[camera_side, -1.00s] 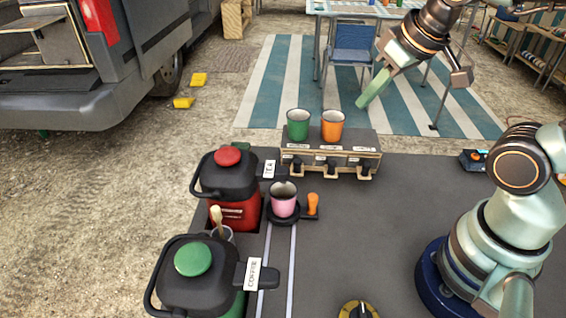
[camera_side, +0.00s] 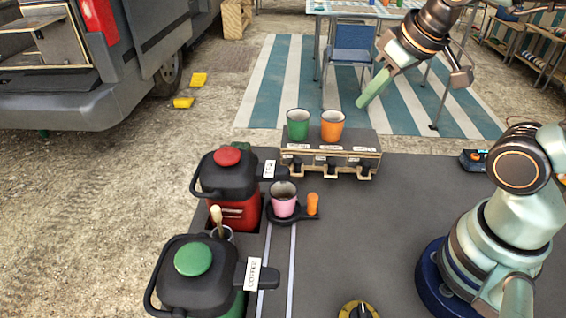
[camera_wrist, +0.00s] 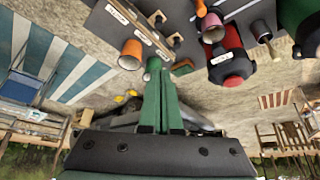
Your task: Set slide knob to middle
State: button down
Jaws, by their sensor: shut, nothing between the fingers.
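An upright orange knob (camera_side: 313,203) stands at the right end of a black round carrier (camera_side: 273,215) with a pink cup (camera_side: 283,199) on it. The carrier sits at the far end of two pale rails (camera_side: 291,265) that run toward the near edge of the side view. In the wrist view, the orange knob (camera_wrist: 200,8) and pink cup (camera_wrist: 212,28) show near the top. My gripper (camera_side: 361,103) is shut and empty, raised beyond the row of cups and far from the knob. Its green fingers (camera_wrist: 164,90) are together in the wrist view.
A red pot (camera_side: 236,208) and a green-lidded pot (camera_side: 194,262) stand left of the rails. A green cup (camera_side: 297,125) and an orange cup (camera_side: 333,126) stand on a hooked rack (camera_side: 328,160). A yellow dial (camera_side: 357,310) is at the near edge.

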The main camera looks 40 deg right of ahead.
jog(key=c, duration=0.9)
grip_release()
jog(key=shift+o, duration=1.2)
jog(key=shift+w+a+f+n, duration=0.15)
jog(key=shift+a+f+n, duration=0.1)
jog(key=shift+n, duration=0.25)
jog(key=n+g, duration=0.6)
jog(key=n, duration=1.1)
send_over(313, 196)
notch_tip(313, 196, down, 10)
notch_tip(313, 196, down, 12)
grip_shut()
